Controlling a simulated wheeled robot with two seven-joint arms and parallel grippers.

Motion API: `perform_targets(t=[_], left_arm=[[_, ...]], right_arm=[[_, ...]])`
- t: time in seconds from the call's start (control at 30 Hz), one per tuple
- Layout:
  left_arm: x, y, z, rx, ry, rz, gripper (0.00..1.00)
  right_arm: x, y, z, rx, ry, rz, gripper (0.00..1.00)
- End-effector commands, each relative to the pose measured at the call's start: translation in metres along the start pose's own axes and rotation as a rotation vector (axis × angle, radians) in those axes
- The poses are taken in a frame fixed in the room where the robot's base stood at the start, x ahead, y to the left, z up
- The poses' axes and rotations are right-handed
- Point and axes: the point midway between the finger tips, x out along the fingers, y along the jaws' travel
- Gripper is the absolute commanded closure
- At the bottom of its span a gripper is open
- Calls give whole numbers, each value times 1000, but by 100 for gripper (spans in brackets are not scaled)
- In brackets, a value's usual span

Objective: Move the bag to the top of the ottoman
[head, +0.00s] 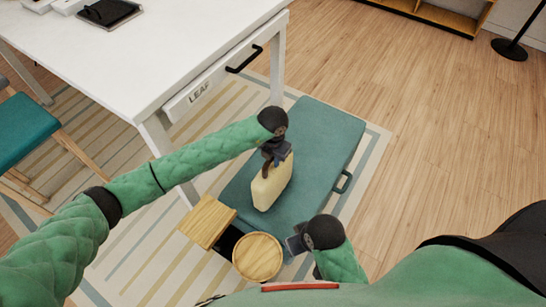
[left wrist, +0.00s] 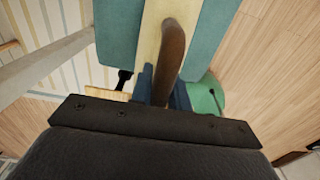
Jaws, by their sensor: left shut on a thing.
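The cream bag (head: 271,182) with a brown handle hangs upright under my left gripper (head: 271,152) in the head view. My left gripper is shut on the bag's handle. The bag is in front of the teal ottoman (head: 325,135) in the picture; I cannot tell if its base touches the top. In the left wrist view the brown handle stands between the jaws (left wrist: 160,88), with the cream bag (left wrist: 148,35) beyond and the teal ottoman (left wrist: 115,30) on both sides. My right gripper (head: 294,243) is low near the ottoman's near end, and its jaws are unclear.
A white table (head: 150,50) with a drawer marked LEAF stands left of the ottoman. A round wooden top (head: 257,257) and a square wooden top (head: 207,222) are at the ottoman's near end. A teal chair (head: 22,133) is at far left.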

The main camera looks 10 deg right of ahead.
Motion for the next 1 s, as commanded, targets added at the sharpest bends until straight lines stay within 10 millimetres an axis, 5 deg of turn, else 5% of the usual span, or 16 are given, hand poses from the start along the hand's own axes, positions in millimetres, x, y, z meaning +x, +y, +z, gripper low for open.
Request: perform_targets(t=[0.33,0.37,0.47,0.87,1.0], left_arm=[[2,0,1,0,-2,0,100],[2,0,0,0,-1,0,79],[1,0,0,0,-1,0,61],[-3,0,1,0,-2,0,61],[-22,1,1,0,-4,1,61]], right_arm=[[6,-3,-1,5,4,-8,64],[7,-4,-1,4,5,-9,64],[7,-6,-2,0,5,-11,64],[6,2,1,-9,-3,3,64],[12,1,0,-6,12,-3,64]])
